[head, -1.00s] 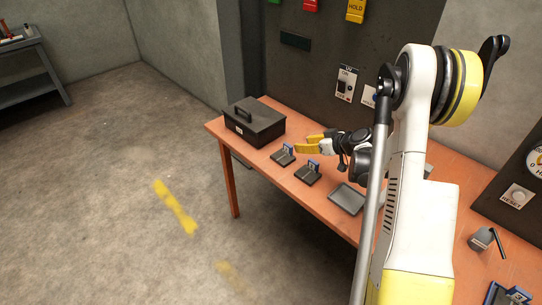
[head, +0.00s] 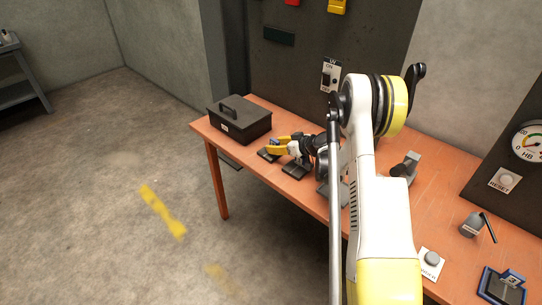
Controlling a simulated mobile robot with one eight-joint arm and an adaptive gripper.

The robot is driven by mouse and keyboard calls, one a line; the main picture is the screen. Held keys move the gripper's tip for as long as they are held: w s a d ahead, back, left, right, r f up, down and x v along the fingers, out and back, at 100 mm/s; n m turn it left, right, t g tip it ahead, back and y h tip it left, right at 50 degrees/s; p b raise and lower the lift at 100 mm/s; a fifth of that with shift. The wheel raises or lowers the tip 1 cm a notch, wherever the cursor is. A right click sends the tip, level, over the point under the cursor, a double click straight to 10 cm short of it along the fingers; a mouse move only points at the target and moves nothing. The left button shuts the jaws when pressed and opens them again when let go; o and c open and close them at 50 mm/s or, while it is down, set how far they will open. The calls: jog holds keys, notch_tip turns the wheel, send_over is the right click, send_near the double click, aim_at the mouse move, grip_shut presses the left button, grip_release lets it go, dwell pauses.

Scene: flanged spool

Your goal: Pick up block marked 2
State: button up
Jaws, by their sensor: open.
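A second dark holder (head: 295,172) is just to the right, largely under my gripper and wrist, so any block there is hidden. Another blue-edged holder (head: 490,292) with a marked block (head: 512,278) is at the lower right. The marks are too small to read surely.
A dark lidded box (head: 245,122) stands at the table's left end, close behind my gripper. A grey lever fixture (head: 472,225) and a button box (head: 431,260) are on the right. A dark wall panel (head: 300,70) rises behind the table.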

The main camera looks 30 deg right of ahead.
jog(key=shift+w+a+f, duration=0.15)
jog(key=shift+w+f, duration=0.15)
jog(key=shift+w, duration=0.1)
jog(key=shift+r, duration=0.15)
grip_shut()
